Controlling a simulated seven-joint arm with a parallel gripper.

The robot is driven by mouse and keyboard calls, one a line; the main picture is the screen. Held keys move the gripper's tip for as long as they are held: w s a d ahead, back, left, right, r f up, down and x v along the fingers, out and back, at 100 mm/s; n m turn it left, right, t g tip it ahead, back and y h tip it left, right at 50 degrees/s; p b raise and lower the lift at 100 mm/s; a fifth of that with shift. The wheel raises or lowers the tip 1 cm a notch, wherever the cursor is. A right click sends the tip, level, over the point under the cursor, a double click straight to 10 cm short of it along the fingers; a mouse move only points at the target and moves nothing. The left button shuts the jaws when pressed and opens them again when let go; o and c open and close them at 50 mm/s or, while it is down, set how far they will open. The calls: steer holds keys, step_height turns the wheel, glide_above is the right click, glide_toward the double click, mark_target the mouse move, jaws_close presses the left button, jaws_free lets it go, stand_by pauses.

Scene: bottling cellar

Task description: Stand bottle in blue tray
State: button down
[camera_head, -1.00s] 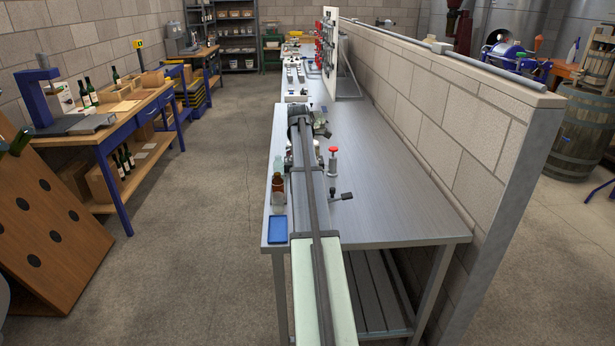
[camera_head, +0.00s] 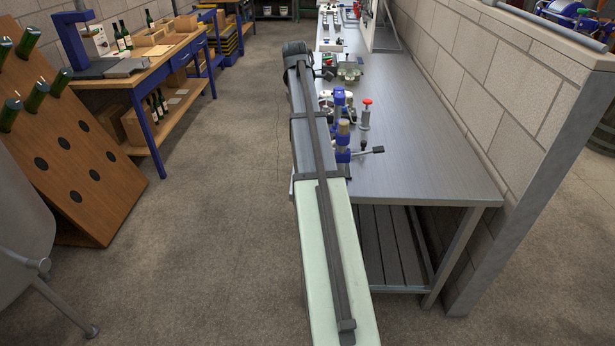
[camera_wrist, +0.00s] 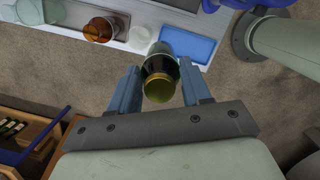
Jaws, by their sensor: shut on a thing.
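In the wrist view my gripper (camera_wrist: 160,66) has its two blue fingers on either side of a dark green bottle (camera_wrist: 159,64) and is shut on it. A round, olive-gold end of the bottle faces the camera, and its long body is strongly foreshortened. The blue tray (camera_wrist: 202,46) lies on the bench just beyond the bottle, which overlaps the tray's left part in this view. I cannot tell the height of the bottle above it. In the head view my arm hides the gripper, bottle and tray.
An amber jar (camera_wrist: 100,29) and a pale clear cup (camera_wrist: 139,39) stand left of the tray on the bench edge. A red-topped device (camera_head: 365,115) stands on the steel bench (camera_head: 430,150). The bench's right part is clear. A wooden bottle rack (camera_head: 75,170) stands at left.

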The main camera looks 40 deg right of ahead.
steer(key=shift+s+a+f, duration=0.2)
steer(key=shift+s+a, duration=0.1)
steer(key=shift+s, duration=0.2)
steer(key=shift+s+a+f, duration=0.15)
steer(key=shift+s+a, duration=0.1)
steer(key=shift+s, duration=0.2)
steer(key=shift+m, duration=0.4)
steer(key=shift+w+f, duration=0.1)
steer(key=shift+f, duration=4.8)
steer(key=shift+f, duration=0.15)
steer(key=c, duration=0.5)
jaws_free()
step_height(320, 180, up, 12)
steer(key=a, duration=0.1)
steer(key=shift+w+a, duration=0.25)
steer(key=shift+w, duration=0.1)
